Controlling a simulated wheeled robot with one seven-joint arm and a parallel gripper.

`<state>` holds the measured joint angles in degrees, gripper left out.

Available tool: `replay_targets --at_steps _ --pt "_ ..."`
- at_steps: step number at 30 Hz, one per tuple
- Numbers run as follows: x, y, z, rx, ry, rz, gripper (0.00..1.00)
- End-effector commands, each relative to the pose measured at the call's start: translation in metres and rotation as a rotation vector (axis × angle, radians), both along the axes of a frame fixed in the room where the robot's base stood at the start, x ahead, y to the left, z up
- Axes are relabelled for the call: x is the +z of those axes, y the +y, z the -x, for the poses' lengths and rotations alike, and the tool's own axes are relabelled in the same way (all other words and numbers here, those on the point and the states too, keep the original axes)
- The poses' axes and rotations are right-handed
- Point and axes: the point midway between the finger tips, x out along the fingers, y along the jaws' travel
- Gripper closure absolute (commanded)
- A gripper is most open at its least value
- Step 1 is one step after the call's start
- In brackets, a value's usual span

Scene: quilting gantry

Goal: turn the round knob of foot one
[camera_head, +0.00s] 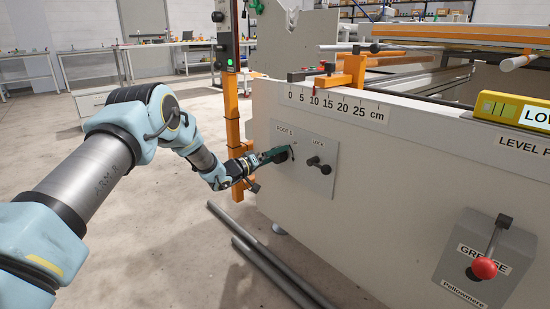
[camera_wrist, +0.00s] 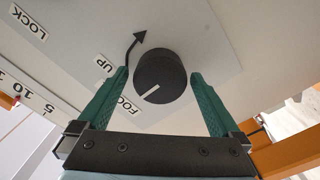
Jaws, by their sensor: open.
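The round knob (camera_wrist: 160,76) is black with a white pointer line and sits on a light grey panel (camera_wrist: 210,35). In the wrist view a black curved arrow beside it leads from the word UP. My gripper (camera_wrist: 160,82) has its two green fingers apart, one on each side of the knob. In the head view the knob (camera_head: 289,153) is partly hidden behind my gripper (camera_head: 277,155), beside the label FOOT 1.
An orange post (camera_head: 231,115) stands close to my gripper. A grey grease box (camera_head: 483,262) with a red-tipped lever is at the lower right. Grey rods (camera_head: 265,262) lie on the floor below. A centimetre scale (camera_head: 335,104) runs above the panel. The floor at left is open.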

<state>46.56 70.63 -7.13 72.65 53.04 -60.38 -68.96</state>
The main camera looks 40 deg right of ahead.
Motion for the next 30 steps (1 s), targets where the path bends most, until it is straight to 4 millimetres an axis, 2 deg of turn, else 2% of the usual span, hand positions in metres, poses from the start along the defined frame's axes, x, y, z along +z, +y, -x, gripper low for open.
replay_targets --at_steps 7,27,30 --pt "0.0001 -0.0002 -0.0001 0.000 0.000 0.000 0.02" --pt "0.0000 0.0002 -0.0003 0.000 0.000 0.000 0.78" --pt "0.0000 0.0002 -0.0003 0.001 -0.001 -0.001 0.83"
